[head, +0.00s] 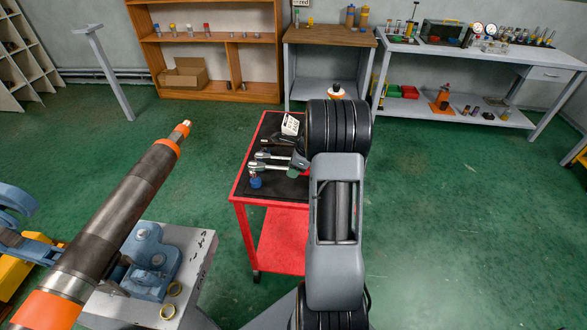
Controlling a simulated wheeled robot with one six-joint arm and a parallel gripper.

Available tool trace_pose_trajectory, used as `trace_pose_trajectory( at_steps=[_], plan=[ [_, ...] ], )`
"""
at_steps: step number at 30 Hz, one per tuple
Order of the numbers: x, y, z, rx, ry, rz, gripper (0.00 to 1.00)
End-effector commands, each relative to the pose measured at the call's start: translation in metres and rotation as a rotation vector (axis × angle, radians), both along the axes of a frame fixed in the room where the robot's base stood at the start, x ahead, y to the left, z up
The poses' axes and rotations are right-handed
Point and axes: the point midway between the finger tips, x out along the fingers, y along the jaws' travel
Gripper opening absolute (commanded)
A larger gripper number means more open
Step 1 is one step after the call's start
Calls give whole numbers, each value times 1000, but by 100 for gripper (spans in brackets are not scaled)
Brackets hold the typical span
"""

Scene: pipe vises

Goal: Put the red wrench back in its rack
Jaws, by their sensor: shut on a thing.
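My gripper (299,160) is at the right part of the red cart's top, low over its black mat. My own arm hides most of it. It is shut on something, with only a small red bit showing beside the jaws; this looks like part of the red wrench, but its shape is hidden. Two silver-headed tools (268,161) lie side by side, just left of the gripper. I cannot tell whether they touch it. I cannot make out the wrench's rack in this view.
The red cart (237,191) also carries a blue-topped item (256,181) and a white box (290,124). A large dark pipe (120,215) with orange bands slants across the left, above a blue vise (150,262). Benches stand behind; green floor is open to the right.

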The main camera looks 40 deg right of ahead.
Motion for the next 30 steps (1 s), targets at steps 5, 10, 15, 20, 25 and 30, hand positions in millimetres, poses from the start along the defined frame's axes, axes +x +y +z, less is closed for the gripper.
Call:
trace_pose_trajectory(
  at_steps=[5, 10, 15, 20, 25, 30],
  plan=[
    [0, 0, -2, -1, -2, -1, 0],
    [0, 0, -4, -1, -2, -1, 0],
    [0, 0, -7, -1, -2, -1, 0],
    [0, 0, -9, 0, -1, 0, 0],
    [0, 0, -11, 0, -1, 0, 0],
    [0, 0, -13, 0, -1, 0, 0]
  ],
)
